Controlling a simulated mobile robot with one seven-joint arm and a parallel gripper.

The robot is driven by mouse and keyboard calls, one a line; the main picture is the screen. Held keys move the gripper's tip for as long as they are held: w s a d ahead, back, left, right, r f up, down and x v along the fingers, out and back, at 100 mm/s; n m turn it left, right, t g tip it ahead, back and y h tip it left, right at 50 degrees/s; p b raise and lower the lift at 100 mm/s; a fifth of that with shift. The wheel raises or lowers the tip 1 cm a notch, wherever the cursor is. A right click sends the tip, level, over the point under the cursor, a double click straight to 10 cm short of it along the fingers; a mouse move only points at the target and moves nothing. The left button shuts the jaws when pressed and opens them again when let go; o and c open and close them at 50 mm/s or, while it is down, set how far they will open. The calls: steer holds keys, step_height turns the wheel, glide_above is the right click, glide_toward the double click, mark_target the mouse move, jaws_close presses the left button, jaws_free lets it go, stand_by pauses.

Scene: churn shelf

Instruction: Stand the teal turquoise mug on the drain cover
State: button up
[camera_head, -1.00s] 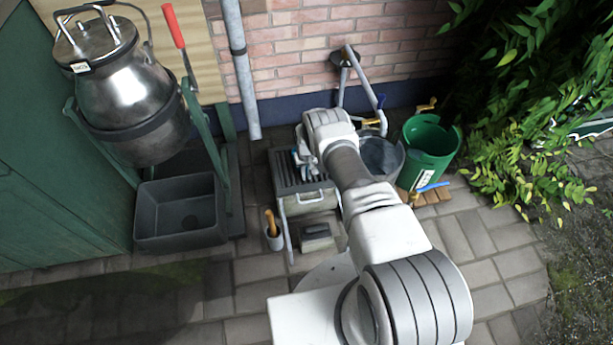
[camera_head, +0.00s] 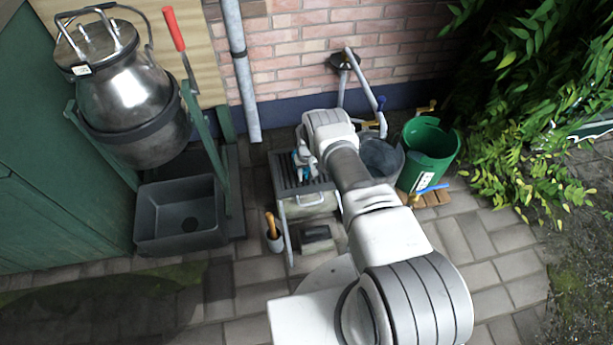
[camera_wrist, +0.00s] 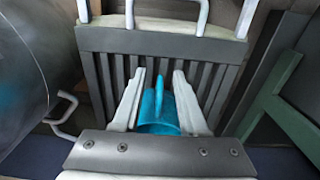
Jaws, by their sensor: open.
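The teal mug (camera_wrist: 160,118) is on or just above a grey slatted top (camera_wrist: 213,75) in the wrist view. Its handle points toward the top of the picture, and its lower part is hidden by my gripper's crossbar. My gripper (camera_wrist: 159,76) is open, one pale finger on each side of the mug and its handle. In the head view my gripper (camera_head: 306,157) is low over the slatted top (camera_head: 284,180), with a bit of teal beside it. I cannot tell whether the slatted top is the drain cover, or whether the fingers touch the mug.
A grey basin (camera_head: 160,239) and a steel churn (camera_head: 125,95) stand at left. A grey bucket (camera_head: 385,160) and a green bucket (camera_head: 440,150) stand right of the slatted stand. A small holder (camera_head: 275,242) is at its front left.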

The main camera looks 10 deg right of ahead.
steer(key=w+r+t+p, duration=0.1)
steer(key=w+r+p, duration=0.1)
steer(key=r, duration=1.4)
steer(key=w+r+p, duration=0.2)
steer(key=r, duration=1.5)
steer(key=s+r+t, duration=0.1)
steer(key=s+r, duration=0.2)
steer(key=r, duration=0.8)
steer(key=s+r+t, duration=0.1)
steer(key=s+r, duration=0.2)
steer(key=r, duration=0.7)
steer(key=s+r+t, duration=0.1)
steer(key=s+r, duration=1.4)
steer(key=s, duration=0.1)
steer(key=s+r+t, duration=0.1)
steer(key=s, duration=1.5)
steer(key=shift+t, duration=0.3)
steer(key=shift+s+r, duration=0.1)
